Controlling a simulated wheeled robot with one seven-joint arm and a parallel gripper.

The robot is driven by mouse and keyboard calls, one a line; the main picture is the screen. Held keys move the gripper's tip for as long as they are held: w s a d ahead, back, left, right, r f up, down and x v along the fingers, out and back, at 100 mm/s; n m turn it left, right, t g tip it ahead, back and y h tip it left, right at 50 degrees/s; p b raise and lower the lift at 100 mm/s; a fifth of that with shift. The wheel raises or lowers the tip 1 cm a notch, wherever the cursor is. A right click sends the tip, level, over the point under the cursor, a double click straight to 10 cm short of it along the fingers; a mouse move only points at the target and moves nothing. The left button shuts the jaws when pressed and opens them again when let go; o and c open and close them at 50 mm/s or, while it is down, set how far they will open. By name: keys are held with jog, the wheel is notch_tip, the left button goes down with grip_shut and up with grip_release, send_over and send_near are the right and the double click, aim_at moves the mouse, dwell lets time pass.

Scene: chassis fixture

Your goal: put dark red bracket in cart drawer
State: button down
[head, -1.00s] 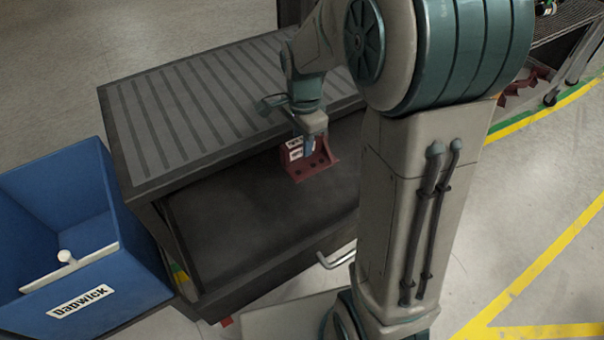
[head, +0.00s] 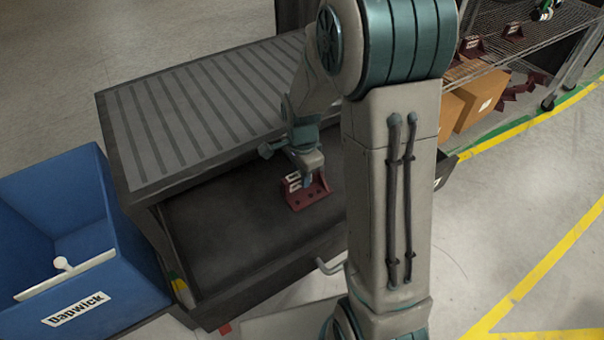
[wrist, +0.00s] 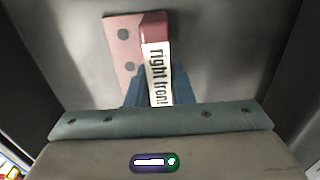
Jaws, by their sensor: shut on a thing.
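The dark red bracket (head: 308,194) is in my gripper (head: 299,181), inside the open cart drawer (head: 225,215). In the wrist view the bracket (wrist: 122,52) shows its holed plate and a white label reading "right front", with my gripper (wrist: 157,92) shut on the labelled part. The bracket is upright and at or close above the drawer floor; I cannot tell if it touches. The drawer is pulled out below the grey ribbed cart top (head: 210,100) and looks otherwise empty.
A blue bin (head: 60,215) labelled "Dapwick" stands against the cart's left side. A drawer handle (head: 330,265) sticks out at the front. A wire shelf (head: 500,50) with more red brackets and cardboard boxes (head: 480,100) stands at back right. The drawer's left part is free.

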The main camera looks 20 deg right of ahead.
jog(key=shift+f, duration=0.15)
jog(key=c, duration=1.3)
grip_release()
jog(key=shift+o, duration=0.2)
notch_tip(320, 180, up, 12)
jog(key=p, duration=0.1)
jog(key=s+r+n+t, duration=0.2)
jog(key=s+r+n, duration=0.2)
jog(key=s+n, duration=1)
jog(key=shift+s+d+r, duration=0.15)
jog(key=shift+s+d, duration=0.2)
jog(key=shift+s, duration=0.8)
